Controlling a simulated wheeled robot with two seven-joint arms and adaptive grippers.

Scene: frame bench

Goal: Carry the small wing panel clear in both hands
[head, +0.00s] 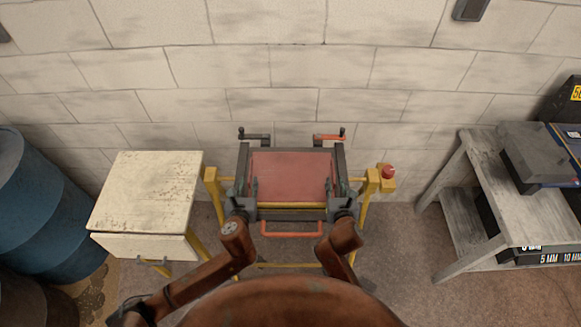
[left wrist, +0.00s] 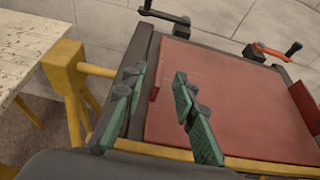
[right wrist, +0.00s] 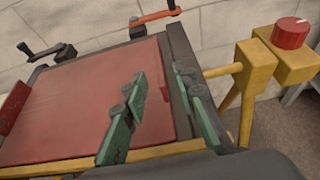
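The wing panel, a flat dull-red sheet (head: 290,175), lies in a dark frame (head: 290,150) on a yellow stand (head: 212,188). Raised red strips show at its side edges in the wrist views. My left gripper (head: 247,190) is at the panel's left side. In the left wrist view its two green fingers (left wrist: 158,98) stand apart, one by the frame's side rail and one over the panel (left wrist: 225,95). My right gripper (head: 337,188) is at the right side. Its fingers (right wrist: 160,98) are likewise apart, with no hold visible. Whether any fingertip touches the panel is unclear.
A dark crank (head: 255,138) and an orange-armed crank (head: 328,137) sit at the frame's back. A red knob (head: 388,172) tops a yellow post at right. An orange handle (head: 291,232) is in front. A pale table (head: 145,190) stands left, a grey shelf (head: 480,170) right.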

